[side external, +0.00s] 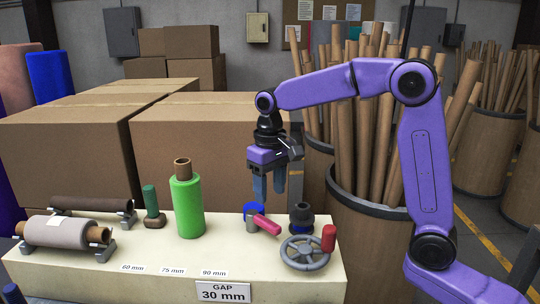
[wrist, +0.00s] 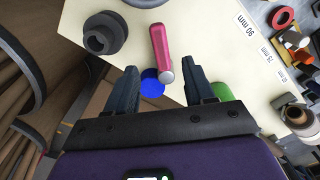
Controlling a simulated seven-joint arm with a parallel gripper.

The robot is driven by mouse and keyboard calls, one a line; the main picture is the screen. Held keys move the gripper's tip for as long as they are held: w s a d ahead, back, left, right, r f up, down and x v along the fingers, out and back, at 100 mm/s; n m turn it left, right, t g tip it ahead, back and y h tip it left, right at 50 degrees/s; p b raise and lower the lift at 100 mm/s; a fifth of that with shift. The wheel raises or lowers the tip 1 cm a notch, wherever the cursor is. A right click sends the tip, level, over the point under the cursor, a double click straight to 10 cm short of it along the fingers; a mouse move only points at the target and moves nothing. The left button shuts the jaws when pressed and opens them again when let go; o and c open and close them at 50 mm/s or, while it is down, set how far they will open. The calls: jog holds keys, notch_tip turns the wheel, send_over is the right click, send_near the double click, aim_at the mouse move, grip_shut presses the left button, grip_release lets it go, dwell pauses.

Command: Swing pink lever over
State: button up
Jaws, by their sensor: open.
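The pink lever (side external: 266,224) is a short bar on a grey post with a blue cap (side external: 254,208), standing on the cream bench. In the side view it points right and toward the front. In the wrist view the pink lever (wrist: 161,50) lies ahead of the fingertips, with the blue cap (wrist: 152,81) between the fingers. My gripper (side external: 269,197) is open and empty, fingers pointing down, above the blue cap and lever. In the wrist view my gripper (wrist: 158,72) shows its two fingers spread, apart from the lever.
A grey handwheel with a red knob (side external: 328,238) and a dark spool (side external: 301,215) stand right of the lever. A green roll (side external: 187,205) stands left, beyond it a grey felt roll (side external: 60,231) on a cradle. Bench (side external: 225,238) between green roll and lever is clear.

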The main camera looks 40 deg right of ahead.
notch_tip(320, 180, up, 8)
jog(key=shift+r, duration=0.25)
dwell(0.5)
jog(key=s+d+f+n, duration=0.1)
jog(key=s+f+n, duration=0.3)
jog(key=s, duration=0.6)
jog(key=s+d+f+n, duration=0.1)
jog(key=s+f+n, duration=0.3)
jog(key=s, duration=0.6)
jog(key=s+d+f+n, duration=0.1)
jog(key=s+f+n, duration=0.3)
jog(key=s+f, duration=0.3)
jog(key=s, duration=0.3)
jog(key=shift+s, duration=0.3)
